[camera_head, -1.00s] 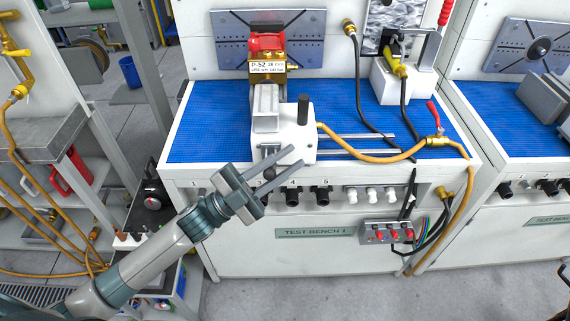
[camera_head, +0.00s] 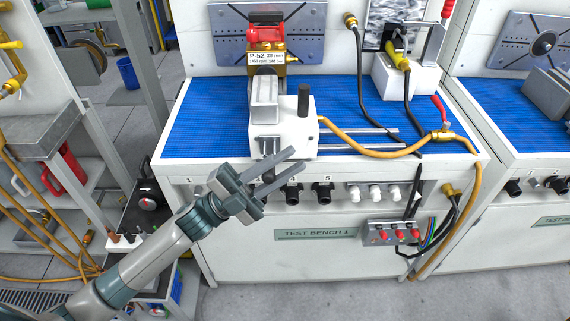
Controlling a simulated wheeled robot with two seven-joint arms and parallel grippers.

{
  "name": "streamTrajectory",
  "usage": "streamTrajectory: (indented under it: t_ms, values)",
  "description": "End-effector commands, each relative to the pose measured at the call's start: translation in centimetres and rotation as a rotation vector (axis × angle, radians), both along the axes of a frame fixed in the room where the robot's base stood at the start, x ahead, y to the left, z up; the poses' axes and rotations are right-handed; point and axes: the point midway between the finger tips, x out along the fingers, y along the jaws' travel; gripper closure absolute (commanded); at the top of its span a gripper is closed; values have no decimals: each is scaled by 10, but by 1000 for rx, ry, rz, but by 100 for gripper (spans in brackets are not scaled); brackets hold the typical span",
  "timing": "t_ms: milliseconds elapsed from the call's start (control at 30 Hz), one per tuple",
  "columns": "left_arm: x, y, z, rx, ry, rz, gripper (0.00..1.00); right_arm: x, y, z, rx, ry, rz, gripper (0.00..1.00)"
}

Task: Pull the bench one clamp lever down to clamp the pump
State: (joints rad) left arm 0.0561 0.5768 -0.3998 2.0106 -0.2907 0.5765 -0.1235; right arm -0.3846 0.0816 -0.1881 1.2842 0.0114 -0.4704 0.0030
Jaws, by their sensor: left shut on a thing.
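The pump (camera_head: 265,57), red and brass with a white P-52 tag, sits at the back of bench one (camera_head: 180,165), against the upright plate. In front of it is a white and grey clamp block (camera_head: 295,138) with an upright black handle (camera_head: 303,101). My left gripper (camera_head: 283,168) is at the bench's front edge, just below the clamp block. Whether the clamp touches the pump is not clear. My right gripper is not in view.
A yellow hose (camera_head: 375,153) crosses the blue mat to a red-handled valve (camera_head: 440,130). Dark and white ports line the bench front, beside a small switch box (camera_head: 392,233). A second bench (camera_head: 520,165) stands at the right, shelving at the left.

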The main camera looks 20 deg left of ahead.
Motion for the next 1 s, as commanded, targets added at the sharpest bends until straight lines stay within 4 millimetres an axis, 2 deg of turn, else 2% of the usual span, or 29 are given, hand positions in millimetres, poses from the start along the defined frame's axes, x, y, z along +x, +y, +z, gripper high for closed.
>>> streamTrajectory:
  t_ms: [200, 233, 267, 767, 1000]
  values:
    - [-1, -1, -2, 4, 0, 0, 100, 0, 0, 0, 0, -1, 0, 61]
    - [-1, -1, -2, 4, 0, 0, 75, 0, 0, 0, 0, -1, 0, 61]
    - [-1, -1, -2, 4, 0, 0, 72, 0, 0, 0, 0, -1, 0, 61]
    - [-1, 1, -3, 2, 0, 1, 72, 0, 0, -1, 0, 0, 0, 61]
    - [-8, 15, -15, 4, 2, 2, 72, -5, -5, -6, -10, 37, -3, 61]
